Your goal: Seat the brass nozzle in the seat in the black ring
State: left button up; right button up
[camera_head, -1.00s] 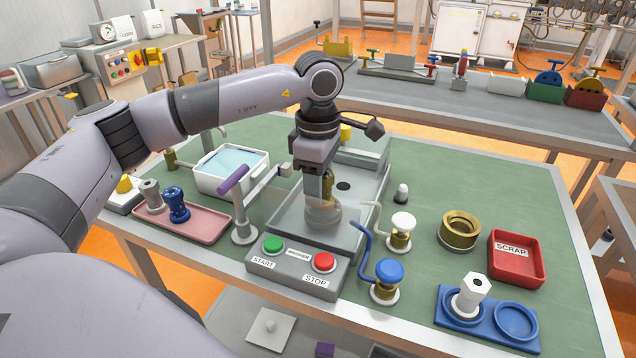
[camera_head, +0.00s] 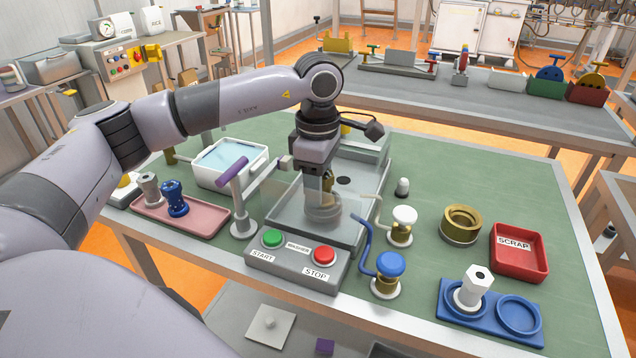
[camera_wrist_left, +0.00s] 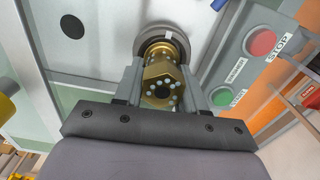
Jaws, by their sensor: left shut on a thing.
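My left gripper (camera_head: 326,190) points down over the grey washer unit. In the left wrist view its two fingers (camera_wrist_left: 160,85) are shut on the brass nozzle (camera_wrist_left: 160,78), which has a hex body and a face with several small pale holes. The far end of the nozzle is at the dark grey ring (camera_wrist_left: 147,42), which shows partly around it. How deep it sits in the seat cannot be told. In the head view the ring (camera_head: 323,212) is seen blurred through a clear shield, and the nozzle is mostly hidden. My right gripper is not in view.
A purple-handled lever (camera_head: 230,172) stands left of the washer. Green START (camera_head: 272,238) and red STOP (camera_head: 324,255) buttons are in front. White (camera_head: 403,217) and blue (camera_head: 390,264) valves stand to the right, with a brass ring (camera_head: 461,225) and red scrap bin (camera_head: 519,253) beyond.

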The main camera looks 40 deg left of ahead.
pick_arm(q)
jog(key=o, duration=1.8)
jog(key=shift+r+p, duration=2.5)
jog(key=shift+r, duration=1.05)
jog(key=shift+f, duration=0.1)
